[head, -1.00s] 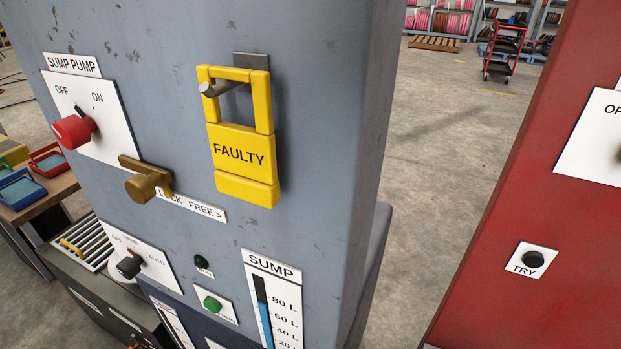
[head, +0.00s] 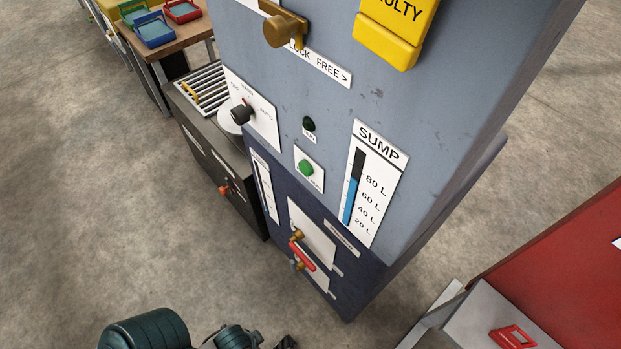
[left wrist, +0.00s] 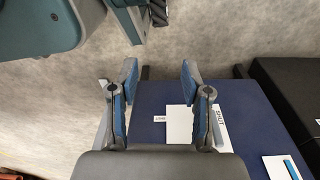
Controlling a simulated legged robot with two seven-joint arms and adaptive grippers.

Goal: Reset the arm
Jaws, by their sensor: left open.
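My left gripper (left wrist: 158,68) is open and empty in the left wrist view, its two blue-padded fingers apart. Behind them are bare floor and a dark blue panel (left wrist: 150,98) with a white plate (left wrist: 179,124) and a label reading SHUT. In the head view, teal parts of my arm show at the bottom edge, low in front of the cabinet (head: 330,95); the fingers cannot be made out there. My right gripper cannot be identified in either view.
The cabinet carries a yellow FAULTY tag (head: 387,42), a brass knob (head: 284,29), a black selector (head: 242,113), a green button (head: 306,167) and a red-handled valve (head: 302,257). A red cabinet (head: 570,255) stands at right. Open floor (head: 100,210) lies at left.

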